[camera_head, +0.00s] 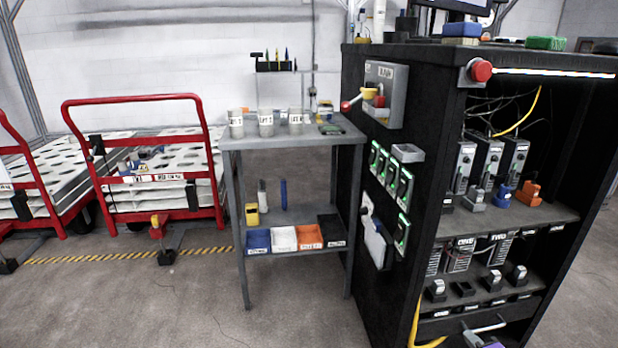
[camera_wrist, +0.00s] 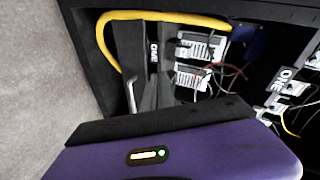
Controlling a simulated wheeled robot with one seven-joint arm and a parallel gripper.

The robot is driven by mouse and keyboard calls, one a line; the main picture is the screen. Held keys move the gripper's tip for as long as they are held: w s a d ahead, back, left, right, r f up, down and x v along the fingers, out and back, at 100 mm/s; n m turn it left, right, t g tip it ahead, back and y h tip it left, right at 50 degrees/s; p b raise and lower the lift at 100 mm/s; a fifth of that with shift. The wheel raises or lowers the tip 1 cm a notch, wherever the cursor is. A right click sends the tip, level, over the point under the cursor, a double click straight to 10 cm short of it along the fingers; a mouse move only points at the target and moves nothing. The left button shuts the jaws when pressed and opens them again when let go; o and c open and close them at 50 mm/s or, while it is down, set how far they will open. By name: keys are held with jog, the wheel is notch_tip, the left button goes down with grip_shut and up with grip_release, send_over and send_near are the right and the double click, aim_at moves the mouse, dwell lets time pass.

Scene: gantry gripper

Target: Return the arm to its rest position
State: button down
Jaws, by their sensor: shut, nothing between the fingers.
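My gripper (camera_wrist: 152,92) is at the lower part of the black cabinet (camera_head: 385,290), in front of its lower shelf. In the wrist view its purple body with a small lit display fills the bottom. Its dark fingers are shut with nothing between them, though they blend into the dark cabinet behind. In the head view only a small purple and grey part of it shows at the bottom edge, and most of the arm is out of frame.
A yellow cable (camera_wrist: 100,42) curves close to the fingers. Grey modules (camera_wrist: 200,47) and wiring stand inside the cabinet. A grey metal table (camera_head: 290,140) with cups and bins stands left of the cabinet. Red-framed carts (camera_head: 135,98) are further left. Open floor (camera_head: 170,300) lies in front.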

jog(key=s+a+r+n+t, duration=0.1)
jog(key=s+a+r+n, duration=0.6)
jog(key=s, duration=0.8)
jog(key=s+a+r+n+y, duration=0.1)
jog(key=s+a+r+n, duration=0.25)
jog(key=s+a, duration=0.8)
jog(key=s+a+r+n+t, duration=0.1)
jog(key=s+a+r+n, duration=0.45)
jog(key=s, duration=1.25)
notch_tip(320, 180, up, 28)
jog(key=p, duration=2.7)
jog(key=shift+a+f+y, duration=0.2)
jog(key=shift+y, duration=0.1)
